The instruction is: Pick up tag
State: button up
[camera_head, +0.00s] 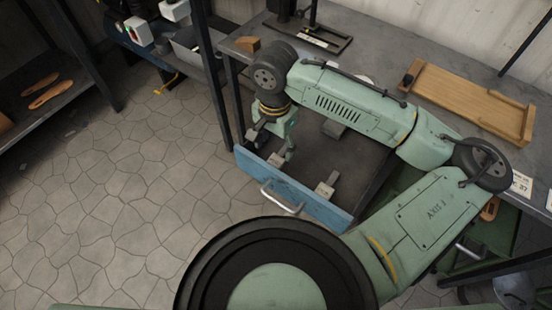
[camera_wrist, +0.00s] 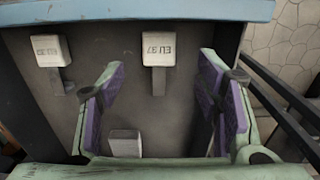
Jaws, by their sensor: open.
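Three pale tags stand or lie inside an open drawer with a blue front (camera_head: 315,203). One tag (camera_wrist: 160,50), marked with what looks like EU 37, is near the drawer front; it also shows in the head view (camera_head: 278,159). A second tag (camera_wrist: 50,50), its number hard to read, is to its left in the wrist view and also in the head view (camera_head: 326,188). A third tag (camera_wrist: 125,143) lies deeper in the drawer, its marking not legible. My gripper (camera_wrist: 160,68) is open and empty above the drawer, its purple-padded fingers on either side of the EU 37 tag's stem in the picture.
The grey workbench (camera_head: 375,45) stands over the drawer, with a wooden tray (camera_head: 465,100) and a wooden block (camera_head: 247,45). A dark shelf at left holds sandal soles (camera_head: 43,90).

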aim_at(276, 161)
jog(key=shift+s+f+p, duration=0.15)
jog(key=shift+f+p, duration=0.4)
jog(key=shift+f, duration=2.65)
jog(key=shift+c, duration=0.2)
jog(key=c, duration=1.1)
